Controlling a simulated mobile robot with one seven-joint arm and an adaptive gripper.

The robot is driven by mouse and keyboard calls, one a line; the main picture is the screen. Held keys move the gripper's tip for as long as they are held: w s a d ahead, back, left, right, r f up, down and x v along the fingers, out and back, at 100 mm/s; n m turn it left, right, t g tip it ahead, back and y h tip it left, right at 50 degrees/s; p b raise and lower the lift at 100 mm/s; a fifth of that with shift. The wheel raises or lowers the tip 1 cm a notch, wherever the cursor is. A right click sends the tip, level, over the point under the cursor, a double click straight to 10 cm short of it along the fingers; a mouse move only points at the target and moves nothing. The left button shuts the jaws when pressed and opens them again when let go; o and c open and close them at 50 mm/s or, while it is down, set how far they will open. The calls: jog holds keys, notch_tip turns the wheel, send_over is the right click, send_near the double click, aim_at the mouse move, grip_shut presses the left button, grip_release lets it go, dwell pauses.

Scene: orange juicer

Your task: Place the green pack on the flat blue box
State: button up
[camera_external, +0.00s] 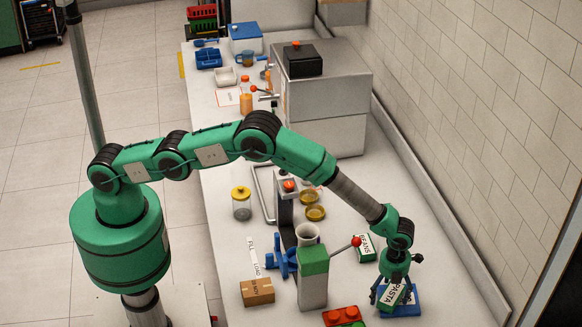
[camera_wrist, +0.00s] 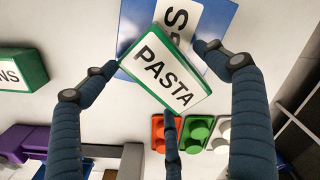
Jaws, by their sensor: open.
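The green pack (camera_external: 393,294), with a white PASTA label, is at the flat blue box (camera_external: 405,309) at the lower right of the external view. In the wrist view the pack (camera_wrist: 167,70) lies across the blue box (camera_wrist: 137,15), turned at an angle and covering part of its white label. It overlaps the near side of the box; I cannot tell whether it rests flat. My gripper (camera_external: 391,290) is open around the pack, fingers pointing down. In the wrist view its fingertips are close to the pack's edges; contact is unclear.
Another green pack, labelled BEANS (camera_external: 367,247), stands behind the blue box. Red and green toy bricks (camera_external: 343,316) lie left of it. A green-topped grey machine (camera_external: 313,278) with a red-knobbed lever stands nearby. The wall is to the right.

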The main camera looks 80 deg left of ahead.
aim_at(389, 292)
jog(key=shift+r, duration=0.1)
notch_tip(389, 292, up, 12)
jog(key=shift+p, duration=0.3)
dwell(0.4)
dwell(0.5)
